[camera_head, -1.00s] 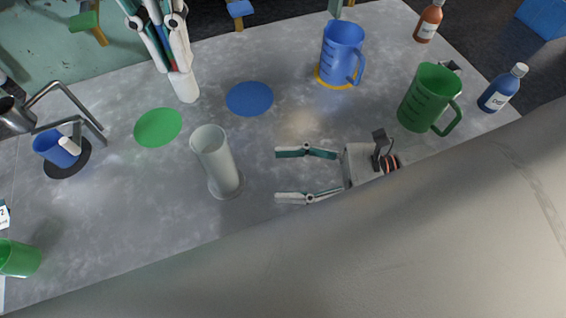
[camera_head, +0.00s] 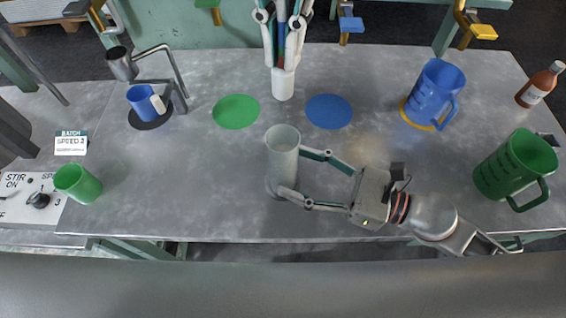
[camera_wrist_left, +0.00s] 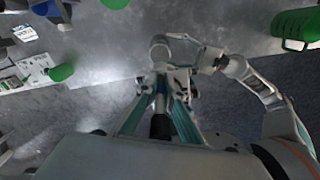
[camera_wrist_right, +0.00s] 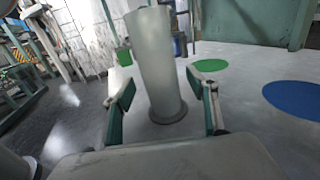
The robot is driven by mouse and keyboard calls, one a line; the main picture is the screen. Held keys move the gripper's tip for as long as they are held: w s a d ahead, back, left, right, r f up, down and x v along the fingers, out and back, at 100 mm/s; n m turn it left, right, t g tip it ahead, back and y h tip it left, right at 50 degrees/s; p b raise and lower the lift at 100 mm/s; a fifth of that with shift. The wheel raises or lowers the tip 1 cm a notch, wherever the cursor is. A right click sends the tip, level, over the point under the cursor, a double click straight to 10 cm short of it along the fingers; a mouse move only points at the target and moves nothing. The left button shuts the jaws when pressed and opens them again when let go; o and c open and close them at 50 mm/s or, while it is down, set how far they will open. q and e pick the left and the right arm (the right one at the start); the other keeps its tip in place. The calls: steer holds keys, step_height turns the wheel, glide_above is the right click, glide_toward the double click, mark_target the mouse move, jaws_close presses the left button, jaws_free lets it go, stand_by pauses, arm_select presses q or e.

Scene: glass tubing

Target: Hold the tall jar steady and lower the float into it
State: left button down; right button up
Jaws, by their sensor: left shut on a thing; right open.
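The tall jar (camera_head: 283,158), a frosted open-topped cylinder on a wide base, stands upright on the table. In the right wrist view the jar (camera_wrist_right: 162,65) rises between the fingers. My right gripper (camera_head: 293,172) is open beside it, with one fingertip near each side and no clear grip. My left gripper (camera_head: 282,58) is above the table's far side, pointing down and shut on the float (camera_head: 283,85). The float's body is a white cylinder below the fingertips, with coloured lengths between the fingers. I cannot tell whether it touches the table. In the left wrist view the fingers hide most of it.
A green disc (camera_head: 236,111) and a blue disc (camera_head: 328,111) lie flat behind the jar. A blue jug (camera_head: 434,92) and green jug (camera_head: 513,168) stand to the right. A stand with a blue cup (camera_head: 142,101) and a green cup (camera_head: 76,183) are left.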

mark_target(296, 172)
steer(key=shift+x, duration=1.9)
steer(key=c, duration=1.3)
